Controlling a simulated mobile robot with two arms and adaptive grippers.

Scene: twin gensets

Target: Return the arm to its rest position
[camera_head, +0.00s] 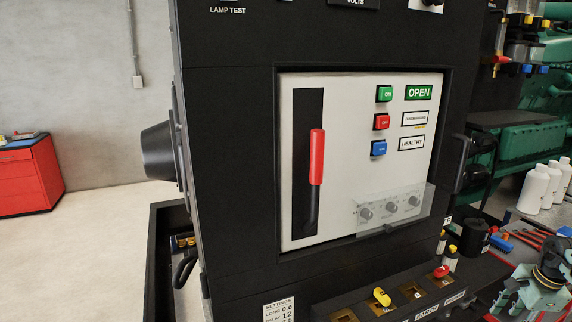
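What looks like my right gripper (532,293) is at the lower right corner, grey-green with a black joint. It is partly cut off by the frame edge, and its fingers are not clear enough to tell open from shut. It appears in front of the red tool surface, apart from the breaker panel (338,215). Nothing can be seen held in it. My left gripper is not in view. The white panel sits in a black cabinet (228,150), with a red lever handle (317,157) in a dark slot and an OPEN sign (418,92).
Green, red and blue buttons (379,148) and a clear cover (394,208) over knobs are on the panel. Below is a ledge with a yellow key (381,296) and a red key (441,271). White bottles (535,188) stand at right. A red cabinet (28,178) stands far left; floor between is clear.

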